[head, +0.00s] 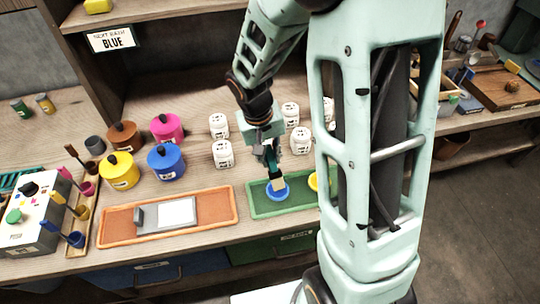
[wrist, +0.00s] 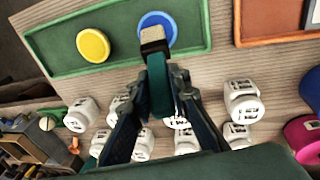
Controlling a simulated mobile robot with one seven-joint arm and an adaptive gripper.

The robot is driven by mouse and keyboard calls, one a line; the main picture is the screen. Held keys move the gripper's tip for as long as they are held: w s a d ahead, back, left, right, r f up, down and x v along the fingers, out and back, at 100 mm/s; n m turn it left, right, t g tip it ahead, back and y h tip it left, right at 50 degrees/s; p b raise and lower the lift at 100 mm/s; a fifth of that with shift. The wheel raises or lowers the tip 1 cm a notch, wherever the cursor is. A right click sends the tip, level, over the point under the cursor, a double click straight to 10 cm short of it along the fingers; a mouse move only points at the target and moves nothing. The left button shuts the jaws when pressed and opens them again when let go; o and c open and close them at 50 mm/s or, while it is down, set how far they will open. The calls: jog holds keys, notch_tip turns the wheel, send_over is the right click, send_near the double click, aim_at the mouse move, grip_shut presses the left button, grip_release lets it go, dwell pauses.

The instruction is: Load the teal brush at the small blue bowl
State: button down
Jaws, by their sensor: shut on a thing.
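My gripper (wrist: 157,105) is shut on the teal brush (wrist: 158,80), whose handle runs between the fingers. The brush's pale bristle end (wrist: 153,34) points away from the fingers and overlaps the near edge of the small blue bowl (wrist: 160,24) in the wrist view. In the head view the brush tip (head: 277,183) is over the blue bowl (head: 276,197). I cannot tell whether the bristles touch what is in the bowl.
Several white labelled jars (head: 222,153) stand behind the tray. An orange tray (head: 120,222) with a grey-white plate lies to the left. Lidded pots, yellow (head: 120,173), blue (head: 166,163), pink and brown, stand behind it.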

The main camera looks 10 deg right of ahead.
aim_at(271, 147)
jog(key=shift+f+b, duration=0.55)
jog(key=shift+b, duration=0.05)
dwell(1.6)
jog(key=shift+r, duration=0.1)
jog(key=shift+r+p, duration=2.45)
jog(key=shift+r, duration=1)
